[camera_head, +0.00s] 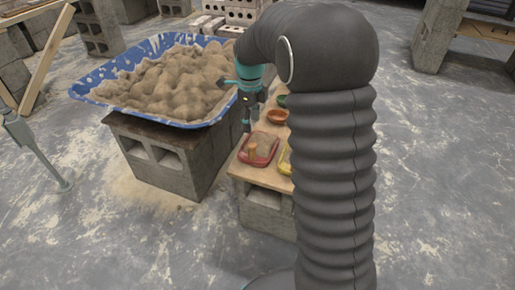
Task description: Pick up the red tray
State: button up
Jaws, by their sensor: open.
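The red tray (246,157) lies on a wooden board (240,174) set on a concrete block. Something tan or orange, too small to name surely, sits in the tray. My gripper (247,128) points down just above the tray's far left edge. It is open, and its fingers show small and dark, partly hard to make out. I cannot tell whether they touch the tray. My arm hides the board's right part.
A yellow tray (285,161), partly hidden by my arm, lies right of the red one. An orange bowl (277,117) and a green bowl (282,100) stand behind. A blue tub (84,92) of sand on blocks stands close at left.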

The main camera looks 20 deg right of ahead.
aim_at(252, 151)
notch_tip(252, 151, down, 8)
jog(key=shift+s+r, duration=0.1)
jog(key=shift+r, duration=0.1)
jog(key=shift+s+f+b, duration=0.2)
jog(key=shift+f+b, duration=0.15)
jog(key=shift+f, duration=2.35)
grip_shut()
